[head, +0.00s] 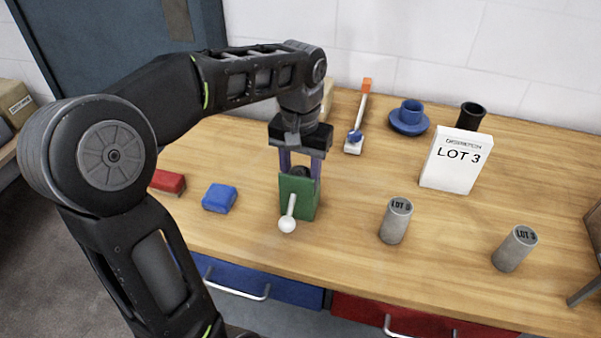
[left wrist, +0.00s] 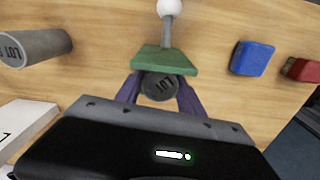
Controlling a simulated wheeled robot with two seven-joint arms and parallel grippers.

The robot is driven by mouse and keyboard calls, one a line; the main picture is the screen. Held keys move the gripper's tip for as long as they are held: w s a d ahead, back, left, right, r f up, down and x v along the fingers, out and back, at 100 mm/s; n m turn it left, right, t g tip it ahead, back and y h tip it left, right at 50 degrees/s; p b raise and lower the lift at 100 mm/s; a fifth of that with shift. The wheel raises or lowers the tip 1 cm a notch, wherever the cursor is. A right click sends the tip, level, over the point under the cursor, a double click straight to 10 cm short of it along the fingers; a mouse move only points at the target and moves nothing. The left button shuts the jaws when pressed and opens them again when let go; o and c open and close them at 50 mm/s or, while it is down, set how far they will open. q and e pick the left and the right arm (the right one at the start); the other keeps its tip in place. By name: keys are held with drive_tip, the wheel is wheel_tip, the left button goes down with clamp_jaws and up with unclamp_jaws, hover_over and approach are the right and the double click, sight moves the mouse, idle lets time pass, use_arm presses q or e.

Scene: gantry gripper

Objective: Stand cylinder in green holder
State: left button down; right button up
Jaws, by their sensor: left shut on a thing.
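The green holder (head: 304,208) stands on the wooden table, with a white ball-ended lever (head: 287,225) on its front. It also shows in the left wrist view (left wrist: 165,60). Two more grey LOT cylinders stand on the table, one nearer (head: 396,222) and one farther right (head: 515,250). My right gripper is not in view.
A blue block (head: 219,198) and a red block (head: 168,182) lie left of the holder. A white LOT 3 sign (head: 452,160), black cup (head: 470,116), blue cup on a saucer (head: 409,117) and orange-tipped lever (head: 361,115) stand behind. Table between holder and nearer loose cylinder is clear.

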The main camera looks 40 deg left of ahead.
use_arm(q)
drive_tip(key=shift+s+f, duration=0.1)
drive_tip(key=shift+f, duration=0.25)
drive_tip(key=c, duration=0.9)
unclamp_jaws()
drive_tip(key=shift+s+d+f, duration=0.1)
drive_tip(key=shift+c, duration=0.2)
drive_tip(key=shift+o, duration=1.1)
drive_tip(key=shift+r, duration=0.2)
drive_tip(key=shift+r+p, duration=0.3)
drive_tip(key=shift+r, duration=0.05)
drive_tip(key=shift+w+r, duration=0.25)
drive_tip(key=shift+r, duration=0.1)
wheel_tip(320, 180, up, 6)
drive_tip(key=shift+r+p, duration=0.1)
drive_tip(key=shift+p, duration=0.7)
drive_tip(key=shift+r+p, duration=2.6)
drive_tip(key=shift+p, duration=0.1)
